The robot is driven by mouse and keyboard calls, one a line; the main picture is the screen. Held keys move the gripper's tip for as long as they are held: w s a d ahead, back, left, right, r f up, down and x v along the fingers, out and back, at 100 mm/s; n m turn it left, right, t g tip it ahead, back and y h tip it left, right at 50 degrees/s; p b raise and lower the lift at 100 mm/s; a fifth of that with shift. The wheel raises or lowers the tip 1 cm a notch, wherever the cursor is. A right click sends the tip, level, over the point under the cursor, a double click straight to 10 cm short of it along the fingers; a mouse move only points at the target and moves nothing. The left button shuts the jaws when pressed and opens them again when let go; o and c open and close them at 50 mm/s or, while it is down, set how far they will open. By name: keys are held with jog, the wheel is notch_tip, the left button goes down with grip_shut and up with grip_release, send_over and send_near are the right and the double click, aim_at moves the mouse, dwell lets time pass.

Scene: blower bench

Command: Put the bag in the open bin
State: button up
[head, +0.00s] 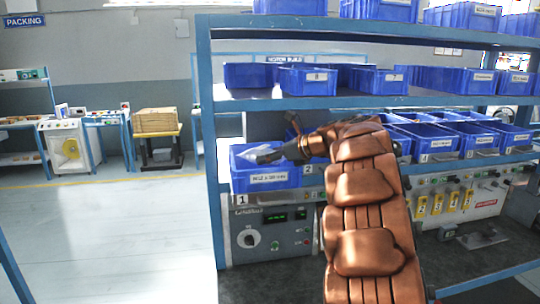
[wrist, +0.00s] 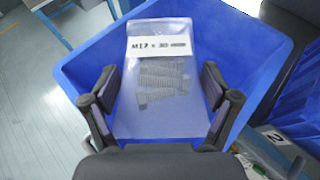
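The bag (wrist: 160,108) is clear, with a white label reading about "M12 x 30" and several grey bolts inside. My gripper (wrist: 160,75) has a finger along each side of it, and the fingers look shut on its side edges. In the head view the bag shows as a pale patch (head: 246,154) at my gripper (head: 266,156). The open blue bin (head: 268,180) has a similar label and stands at the shelf's left end. In the wrist view the bin (wrist: 98,50) surrounds the bag. Whether the bag touches the bin floor is hidden.
A second blue bin (head: 315,172) marked 2 stands directly to the right, partly behind my arm. A blue shelf post (head: 212,150) is just left of the open bin. More blue bins (head: 308,80) fill the shelf above. Open floor (head: 120,240) lies to the left.

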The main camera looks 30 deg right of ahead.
jog(key=shift+o, duration=1)
jog(key=shift+r, duration=0.1)
jog(key=shift+s+d+r, duration=0.1)
jog(key=shift+r, duration=0.5)
jog(key=b+v, duration=0.1)
jog(key=v, duration=1)
jog(key=shift+s+d+r, duration=0.1)
jog(key=shift+s, duration=0.25)
